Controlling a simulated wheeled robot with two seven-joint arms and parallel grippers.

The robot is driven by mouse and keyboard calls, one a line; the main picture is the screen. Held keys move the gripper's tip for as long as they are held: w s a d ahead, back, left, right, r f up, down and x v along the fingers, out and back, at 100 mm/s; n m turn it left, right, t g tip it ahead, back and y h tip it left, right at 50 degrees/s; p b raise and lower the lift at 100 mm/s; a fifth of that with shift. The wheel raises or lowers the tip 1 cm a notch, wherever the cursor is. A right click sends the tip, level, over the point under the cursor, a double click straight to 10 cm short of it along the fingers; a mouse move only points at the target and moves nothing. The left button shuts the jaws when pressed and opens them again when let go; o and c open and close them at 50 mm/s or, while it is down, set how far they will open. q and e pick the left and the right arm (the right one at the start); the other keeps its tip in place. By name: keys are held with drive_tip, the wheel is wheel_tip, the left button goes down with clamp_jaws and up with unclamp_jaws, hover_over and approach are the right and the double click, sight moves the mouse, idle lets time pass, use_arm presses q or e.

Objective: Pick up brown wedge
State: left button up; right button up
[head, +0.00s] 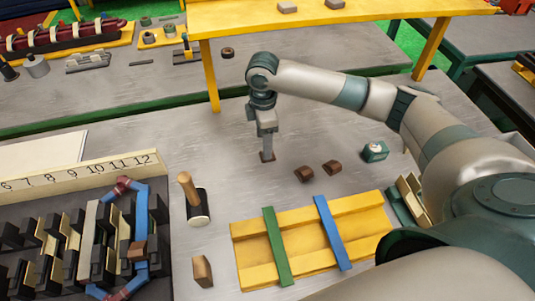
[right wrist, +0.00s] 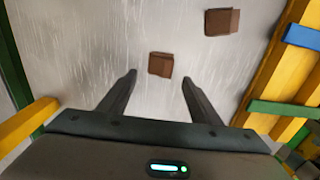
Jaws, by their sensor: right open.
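My right gripper (head: 267,152) points down at the table from the end of my right arm. It is open and empty; its two fingers also show in the right wrist view (right wrist: 158,76). A small brown wedge (right wrist: 160,64) lies on the table just beyond and between the fingertips. One other wedge (right wrist: 222,21) shows at the top of the right wrist view. My left gripper is not in view.
A yellow tray (head: 350,240) with green and blue strips lies in front. A brown block (head: 202,271) stands nearer. A yellow shelf (head: 320,18) spans behind.

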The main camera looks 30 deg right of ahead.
drive_tip(key=shift+d+f, duration=0.1)
drive_tip(key=shift+f, duration=0.2)
wheel_tip(320, 180, down, 3)
drive_tip(key=shift+d+f+p, duration=0.1)
drive_tip(key=shift+d+p, duration=0.05)
drive_tip(key=shift+p, duration=0.8)
drive_tip(key=shift+f, duration=0.55)
drive_tip(key=c, duration=1.1)
